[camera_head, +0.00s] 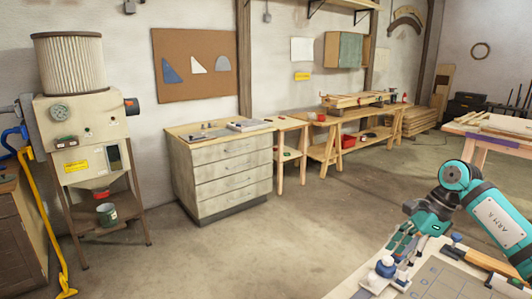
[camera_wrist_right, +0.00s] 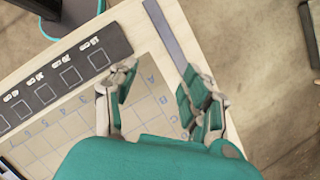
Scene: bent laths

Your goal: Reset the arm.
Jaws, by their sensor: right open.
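My right arm (camera_head: 495,217) is teal with a white plate and reaches in from the right in the head view. Its gripper (camera_head: 398,248) points down over the near workbench (camera_head: 345,290). In the right wrist view the gripper (camera_wrist_right: 160,88) has its two teal-padded fingers wide apart, with nothing held between them. Below it lies a grey grid board (camera_wrist_right: 75,128) with letters and numbers. A grey strip (camera_wrist_right: 166,32) lies along the bench edge, running under the right finger. My left gripper is in neither view.
A dark strip with numbered squares (camera_wrist_right: 62,75) lies beside the grid. A blue-and-white knobbed item (camera_head: 386,267) stands close by the gripper in the head view. A drawer cabinet (camera_head: 225,175) and dust collector (camera_head: 85,130) stand farther back. The floor (camera_head: 270,235) between is clear.

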